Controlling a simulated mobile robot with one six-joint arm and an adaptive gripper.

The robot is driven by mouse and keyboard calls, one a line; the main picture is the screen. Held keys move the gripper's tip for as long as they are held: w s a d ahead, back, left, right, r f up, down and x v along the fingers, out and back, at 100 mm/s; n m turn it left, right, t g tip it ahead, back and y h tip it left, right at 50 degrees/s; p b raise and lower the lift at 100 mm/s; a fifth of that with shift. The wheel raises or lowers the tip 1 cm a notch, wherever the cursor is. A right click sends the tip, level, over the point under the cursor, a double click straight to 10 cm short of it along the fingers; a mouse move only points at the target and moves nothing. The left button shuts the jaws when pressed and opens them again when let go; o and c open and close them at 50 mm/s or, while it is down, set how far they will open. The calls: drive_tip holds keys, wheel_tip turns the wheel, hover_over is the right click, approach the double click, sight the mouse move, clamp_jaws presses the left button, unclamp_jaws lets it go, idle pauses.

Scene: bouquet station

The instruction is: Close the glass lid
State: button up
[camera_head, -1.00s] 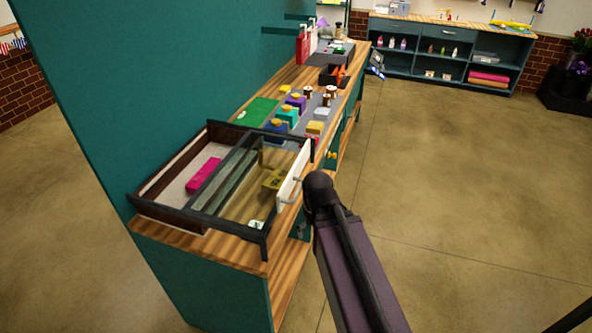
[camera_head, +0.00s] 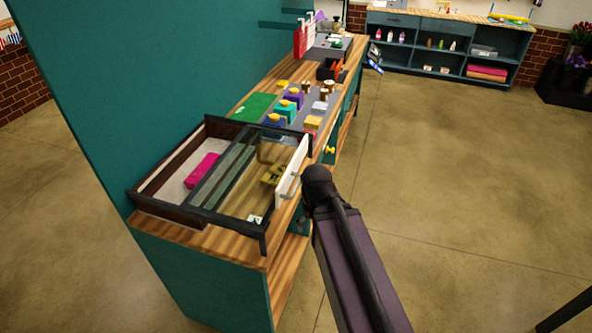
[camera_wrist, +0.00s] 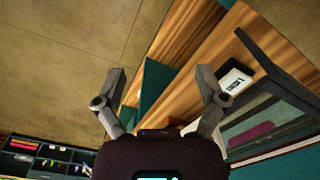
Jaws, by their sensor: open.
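The glass lid (camera_head: 262,192) is a clear pane in a dark frame on a wooden case at the near end of the counter. It sits toward the right, overhanging the counter's edge side. The left part of the case (camera_head: 165,166) is uncovered and shows a pink block (camera_head: 203,170). A white panel with a metal handle (camera_head: 291,176) stands at the right side. The dark frame and pink block also show at the right of the wrist view. My gripper (camera_wrist: 160,92) is open and empty, above the counter's edge. In the head view my arm hides most of it.
A white labelled card (camera_wrist: 235,80) lies near the frame. Behind the case are a green mat (camera_head: 254,107) and a grey board with coloured blocks (camera_head: 318,106). A teal wall (camera_head: 150,75) borders the counter's left. Floor to the right is clear.

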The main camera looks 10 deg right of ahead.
drive_tip(key=shift+w+f+y+b, duration=0.3)
drive_tip(key=shift+w+f+b, duration=0.1)
drive_tip(key=shift+w+f, duration=0.05)
drive_tip(key=c, duration=0.7)
drive_tip(key=w+f+y+b, duration=0.1)
drive_tip(key=w+b, duration=0.1)
drive_tip(key=w+f+m+y+b, duration=0.1)
drive_tip(key=w+y+b, duration=0.1)
drive_tip(key=w, duration=0.1)
drive_tip(key=w+f+t+y+b, duration=0.1)
drive_tip(key=w+f+b, duration=0.1)
drive_tip(key=shift+w+d+f+m+y, duration=0.1)
drive_tip(key=shift+w+m+y, duration=0.05)
drive_tip(key=shift+m+y, duration=0.2)
clamp_jaws()
drive_tip(key=w+d+r+m+t+y+b, duration=0.3)
drive_tip(key=w+d+t+y+b, duration=0.5)
drive_tip(key=w+d+b, duration=0.5)
drive_tip(key=w+d+m+y, duration=0.1)
drive_tip(key=w+d+y, duration=0.1)
drive_tip(key=w+d, duration=0.1)
drive_tip(key=shift+d+r, duration=0.15)
drive_tip(key=shift+d, duration=0.5)
